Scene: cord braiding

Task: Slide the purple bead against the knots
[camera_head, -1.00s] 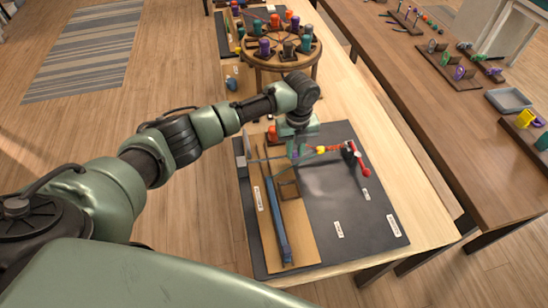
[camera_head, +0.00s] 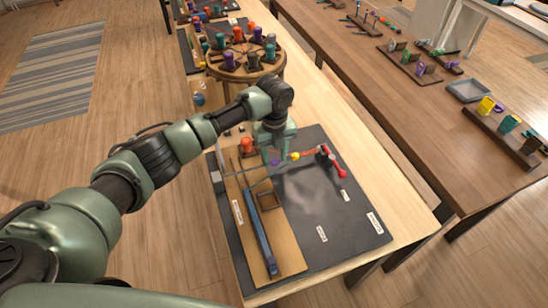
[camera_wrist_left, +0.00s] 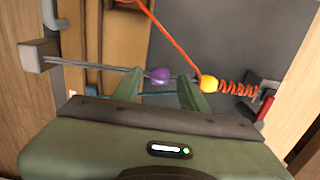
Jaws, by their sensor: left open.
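The purple bead (camera_wrist_left: 160,77) sits on the grey cords between the two green fingers of my left gripper (camera_wrist_left: 160,82) in the left wrist view. The fingers stand apart, one on each side of it, with gaps showing. In the head view the bead (camera_head: 275,163) shows small beside my left gripper (camera_head: 281,158). A yellow bead (camera_wrist_left: 208,83) lies just right of the right finger. Orange coiled knots (camera_wrist_left: 238,89) run from it to the dark and red clamp (camera_wrist_left: 265,100). My right gripper is out of view.
An orange cord (camera_wrist_left: 172,32) runs off to the upper left. A grey block (camera_wrist_left: 39,56) holds the cords at left. A blue bar (camera_head: 262,235) lies on the wooden board. The dark mat (camera_head: 325,205) is mostly clear at right. A round rack (camera_head: 245,72) stands behind.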

